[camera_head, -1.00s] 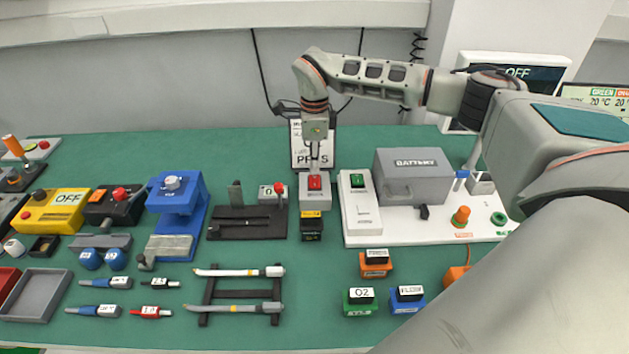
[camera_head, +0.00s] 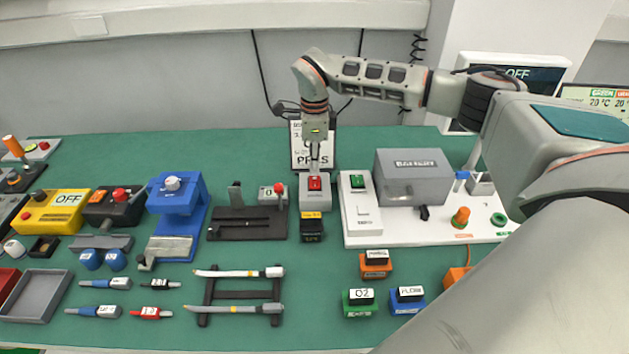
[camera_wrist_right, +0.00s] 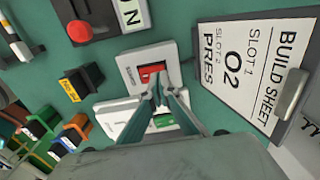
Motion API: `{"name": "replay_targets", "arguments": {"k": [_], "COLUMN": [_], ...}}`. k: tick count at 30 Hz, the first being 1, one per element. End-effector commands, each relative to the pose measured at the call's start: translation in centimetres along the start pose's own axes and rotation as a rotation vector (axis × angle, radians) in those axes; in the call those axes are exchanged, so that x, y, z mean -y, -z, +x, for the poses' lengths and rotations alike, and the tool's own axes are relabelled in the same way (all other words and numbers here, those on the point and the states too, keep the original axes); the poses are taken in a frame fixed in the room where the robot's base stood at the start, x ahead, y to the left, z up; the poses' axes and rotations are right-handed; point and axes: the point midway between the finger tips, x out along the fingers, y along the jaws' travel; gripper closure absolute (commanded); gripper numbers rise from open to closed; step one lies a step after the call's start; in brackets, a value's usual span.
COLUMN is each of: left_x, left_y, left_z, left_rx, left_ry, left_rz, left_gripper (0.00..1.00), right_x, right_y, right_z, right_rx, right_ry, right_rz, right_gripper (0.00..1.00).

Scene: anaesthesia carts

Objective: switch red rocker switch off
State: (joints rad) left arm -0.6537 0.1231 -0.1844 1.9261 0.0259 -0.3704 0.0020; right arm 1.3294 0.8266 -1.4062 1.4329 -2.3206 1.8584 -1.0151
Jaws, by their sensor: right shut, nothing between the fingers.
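The red rocker switch (camera_head: 315,183) sits on a light grey box (camera_head: 313,201) near the back middle of the green table. In the right wrist view the red rocker (camera_wrist_right: 152,74) lies just beyond the fingertips. My right gripper (camera_head: 314,171) points down over the switch, shut and empty. In the right wrist view its fingertips (camera_wrist_right: 158,86) are at the rocker's edge and partly cover it. I cannot tell whether they touch it. My left gripper is not in view.
A clipboard build sheet (camera_wrist_right: 253,68) stands behind the switch box. A white panel with a green switch (camera_head: 357,181) and a grey battery box (camera_head: 413,175) are to the right. A black slotted fixture (camera_head: 240,223) is to the left. A black block with a yellow label (camera_head: 312,228) sits in front.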

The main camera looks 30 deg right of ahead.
Motion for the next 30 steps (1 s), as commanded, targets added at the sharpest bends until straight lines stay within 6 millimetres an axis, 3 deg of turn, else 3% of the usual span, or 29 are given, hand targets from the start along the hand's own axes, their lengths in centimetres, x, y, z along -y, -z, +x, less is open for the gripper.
{"name": "replay_targets", "arguments": {"k": [30], "left_x": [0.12], "left_y": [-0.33], "left_z": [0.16], "left_rx": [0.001], "left_ry": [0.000], "left_rz": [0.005], "left_gripper": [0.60], "right_x": [0.00], "right_y": [0.00], "right_z": [0.92], "right_rx": [0.000], "right_ry": [0.000], "right_rz": [0.000], "right_gripper": [1.00]}}
